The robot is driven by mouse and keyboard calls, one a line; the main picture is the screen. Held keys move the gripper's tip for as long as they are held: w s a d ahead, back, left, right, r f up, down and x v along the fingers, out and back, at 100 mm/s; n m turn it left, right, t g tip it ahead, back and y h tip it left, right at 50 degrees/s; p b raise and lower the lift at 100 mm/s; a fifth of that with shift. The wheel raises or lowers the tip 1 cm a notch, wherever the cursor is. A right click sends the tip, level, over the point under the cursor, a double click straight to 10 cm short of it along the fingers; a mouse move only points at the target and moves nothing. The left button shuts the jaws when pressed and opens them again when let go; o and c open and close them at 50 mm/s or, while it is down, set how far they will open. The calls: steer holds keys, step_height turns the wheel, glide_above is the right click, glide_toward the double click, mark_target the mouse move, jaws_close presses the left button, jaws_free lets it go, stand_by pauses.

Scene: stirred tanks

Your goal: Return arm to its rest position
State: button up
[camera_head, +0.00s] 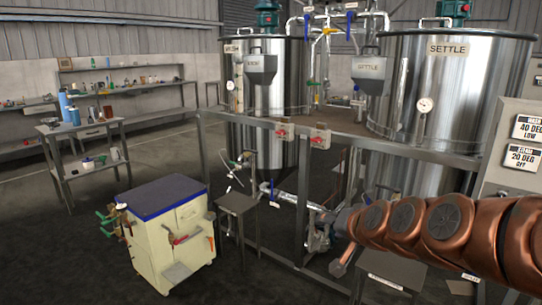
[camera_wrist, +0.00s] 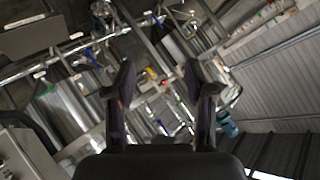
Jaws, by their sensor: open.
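My copper-coloured arm reaches in from the right edge of the head view and stretches left, in front of the tank frame. My gripper (camera_wrist: 158,82) shows in the wrist view with its two dark fingers spread apart and nothing between them. Behind the fingers, tilted in that view, are pipes, metal framing and part of a shiny tank (camera_wrist: 68,108). In the head view the gripper itself cannot be made out clearly at the far end of the arm.
Two steel tanks, the right one marked SETTLE (camera_head: 450,85), stand in a metal frame (camera_head: 345,140). A cream tool cart (camera_head: 165,245) stands at front left, with a small stand (camera_head: 237,203) beside it. Floor is clear at far left.

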steer(key=s+d+n+g+h+p, duration=0.1)
steer(key=s+g+p, duration=0.5)
steer(key=s, duration=1.3)
steer(key=s+d+r+n+g+h+p, duration=0.1)
steer(key=s+g+p, duration=0.5)
steer(key=s, duration=1.2)
steer(key=d+n+h, duration=0.1)
steer(key=n, duration=0.1)
steer(key=shift+s+d+r+n+g+h, duration=0.3)
steer(key=shift+s, duration=0.05)
